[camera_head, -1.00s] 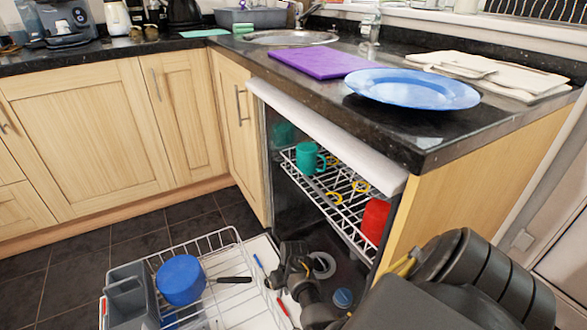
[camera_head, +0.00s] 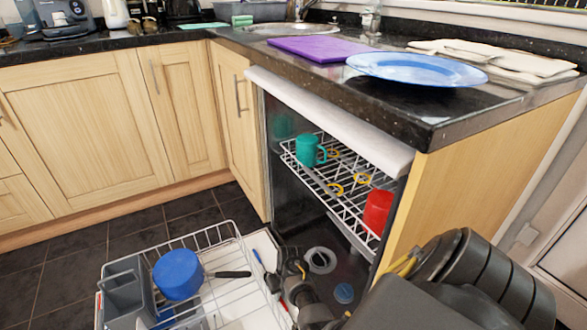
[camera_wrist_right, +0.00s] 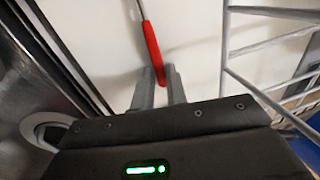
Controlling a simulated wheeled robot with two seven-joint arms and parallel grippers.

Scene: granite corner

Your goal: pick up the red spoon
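The red spoon lies on the white floor of the pulled-out lower dishwasher rack. In the right wrist view its red handle (camera_wrist_right: 152,45) runs down from a thin grey shaft at the top edge; its far end is out of frame. In the head view a bit of red handle (camera_head: 284,304) shows beside my right gripper (camera_head: 280,290). In the right wrist view my right gripper (camera_wrist_right: 161,82) is open, its two fingers on either side of the handle's end, with small gaps visible. My left gripper is not in view.
The lower rack (camera_head: 232,234) holds a blue pan (camera_head: 178,275) and a grey cutlery basket (camera_head: 127,290). The upper rack (camera_head: 340,205) above and behind holds a green mug (camera_head: 307,150) and a red cup (camera_head: 377,212). The counter (camera_head: 440,125) overhangs at right.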

